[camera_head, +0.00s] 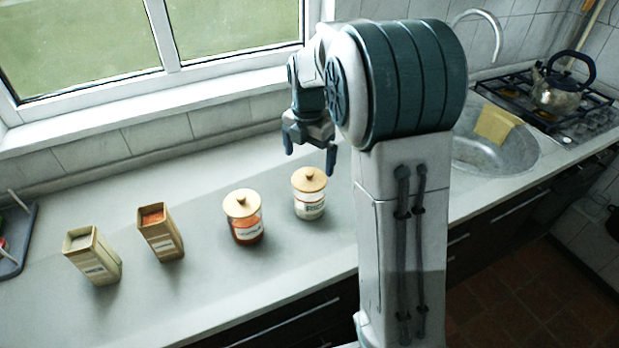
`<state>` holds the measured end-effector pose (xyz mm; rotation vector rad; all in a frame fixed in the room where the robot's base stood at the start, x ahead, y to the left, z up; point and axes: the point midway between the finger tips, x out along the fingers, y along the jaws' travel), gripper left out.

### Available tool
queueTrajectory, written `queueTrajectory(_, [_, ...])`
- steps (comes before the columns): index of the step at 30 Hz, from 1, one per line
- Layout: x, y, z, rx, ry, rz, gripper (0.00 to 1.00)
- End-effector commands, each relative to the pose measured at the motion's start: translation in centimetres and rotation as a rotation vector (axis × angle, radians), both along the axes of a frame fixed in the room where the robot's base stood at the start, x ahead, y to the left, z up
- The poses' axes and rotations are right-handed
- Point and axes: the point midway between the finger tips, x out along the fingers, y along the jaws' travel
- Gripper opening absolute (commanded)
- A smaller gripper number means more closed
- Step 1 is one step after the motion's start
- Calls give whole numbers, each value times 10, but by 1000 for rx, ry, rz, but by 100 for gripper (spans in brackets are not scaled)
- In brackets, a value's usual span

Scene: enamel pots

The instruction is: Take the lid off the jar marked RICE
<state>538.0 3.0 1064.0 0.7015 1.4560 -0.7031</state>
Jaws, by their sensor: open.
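Two glass jars with round pale wooden lids and knobs stand upright on the grey counter (200,262). The right jar (310,207) has a white label and whitish contents, and its lid (309,181) is on. The left jar (245,230) has orange-red contents, and its lid (242,205) is on too. The print on both labels is too small to read, so I cannot confirm which says RICE. My gripper (310,161) is open and empty, fingers pointing down. In the picture it is just above the right jar's lid, apart from it; its exact height is unclear.
Two open-topped rectangular tins, a cream one (94,258) and a brown one (161,235), stand left of the jars. A grey tray (14,250) is at the far left. Right of my arm are a sink (505,158) with a yellow cloth (495,125) and a kettle (556,90) on the hob.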

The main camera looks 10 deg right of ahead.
Motion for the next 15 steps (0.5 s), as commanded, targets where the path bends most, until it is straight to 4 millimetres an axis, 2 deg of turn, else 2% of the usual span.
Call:
queueTrajectory(8, [1, -1, -22, 0, 3, -4, 100])
queueTrajectory(15, [2, -3, -57, 0, 2, -4, 100])
